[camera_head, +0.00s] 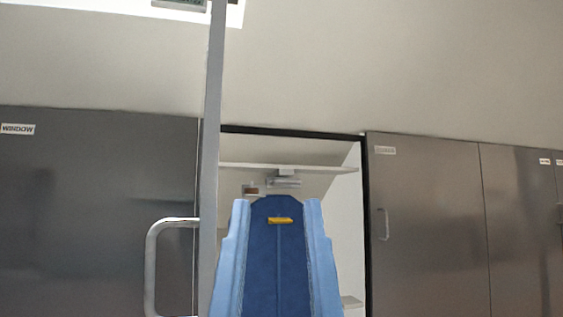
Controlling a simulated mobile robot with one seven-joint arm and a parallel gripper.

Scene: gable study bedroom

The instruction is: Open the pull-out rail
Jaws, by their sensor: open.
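The pull-out rail appears to be the small grey fitting (285,181) under the white shelf, inside the open cupboard in the middle of the head view. A blue garment-like thing (279,245), with lighter blue sides and a yellow tab, fills the opening below the fitting. It appears to hang there, but how it is attached cannot be made out. It hides much of the cupboard's inside. My gripper is not in view.
A cupboard door (211,150) stands open nearly edge-on, left of the opening, with a large handle (151,270) on its left. The white shelf (235,167) spans the opening. Dark closed panels (90,210) and doors (430,230) flank it. A sloping ceiling is above.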

